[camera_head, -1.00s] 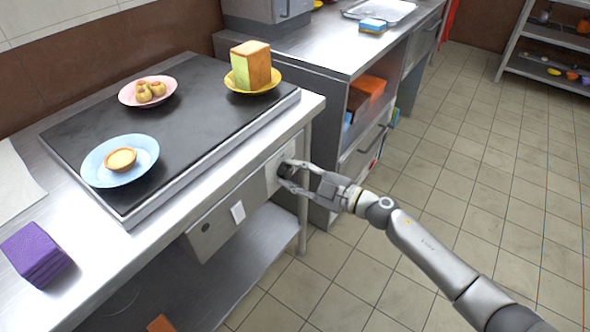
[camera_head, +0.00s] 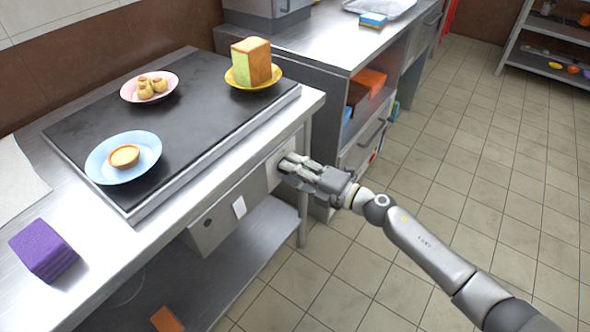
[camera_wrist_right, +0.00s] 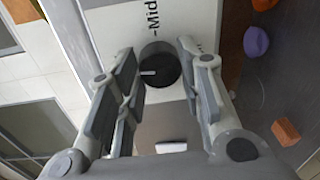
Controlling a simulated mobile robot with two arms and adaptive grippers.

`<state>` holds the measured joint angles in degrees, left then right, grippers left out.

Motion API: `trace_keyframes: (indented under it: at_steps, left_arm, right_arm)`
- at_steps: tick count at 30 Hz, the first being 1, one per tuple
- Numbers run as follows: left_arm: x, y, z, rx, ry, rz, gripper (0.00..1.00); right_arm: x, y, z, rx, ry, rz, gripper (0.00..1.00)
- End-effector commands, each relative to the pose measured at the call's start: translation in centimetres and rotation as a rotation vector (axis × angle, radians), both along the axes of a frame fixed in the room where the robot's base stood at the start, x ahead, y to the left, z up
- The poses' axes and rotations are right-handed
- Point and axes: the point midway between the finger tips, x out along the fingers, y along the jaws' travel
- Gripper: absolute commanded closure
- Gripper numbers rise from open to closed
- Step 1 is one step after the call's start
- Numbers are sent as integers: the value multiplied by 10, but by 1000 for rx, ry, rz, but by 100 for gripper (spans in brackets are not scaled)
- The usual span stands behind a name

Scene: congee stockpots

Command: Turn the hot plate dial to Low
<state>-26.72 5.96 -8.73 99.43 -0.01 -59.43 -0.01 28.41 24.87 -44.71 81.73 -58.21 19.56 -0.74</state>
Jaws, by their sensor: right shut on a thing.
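The hot plate (camera_head: 190,115) is a black slab set in the steel counter. Its dial is on the front panel, hidden behind my right gripper (camera_head: 291,166) in the head view. In the right wrist view the dial (camera_wrist_right: 159,66) is a round black knob with a white pointer mark aimed left. It sits between the fingertips of my right gripper, which is shut on it. A white label beside it reads "-Mid" (camera_wrist_right: 148,24); other label text is hidden. My left gripper is not in view.
Three plates stand on the hot plate: blue with a tart (camera_head: 124,157), pink with small buns (camera_head: 149,87), yellow with a bread block (camera_head: 253,74). A purple block (camera_head: 43,249) lies at the counter's left. Open tiled floor (camera_head: 430,180) lies to the right.

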Motion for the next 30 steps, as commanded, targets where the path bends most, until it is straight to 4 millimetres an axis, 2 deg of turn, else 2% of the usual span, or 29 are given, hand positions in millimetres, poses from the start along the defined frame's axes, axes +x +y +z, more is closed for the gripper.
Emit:
trace_keyframes:
  at_steps: [13,25,26,30]
  left_arm:
    - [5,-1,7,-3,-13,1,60]
    - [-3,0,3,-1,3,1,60]
    - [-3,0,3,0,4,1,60]
    - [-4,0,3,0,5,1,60]
  right_arm:
    - [-1,1,-2,-76,-100,3,90]
    - [-2,1,-2,-80,-105,4,90]
    - [-2,1,-2,-80,-105,4,62]
    - [-1,1,-2,-79,-104,3,44]
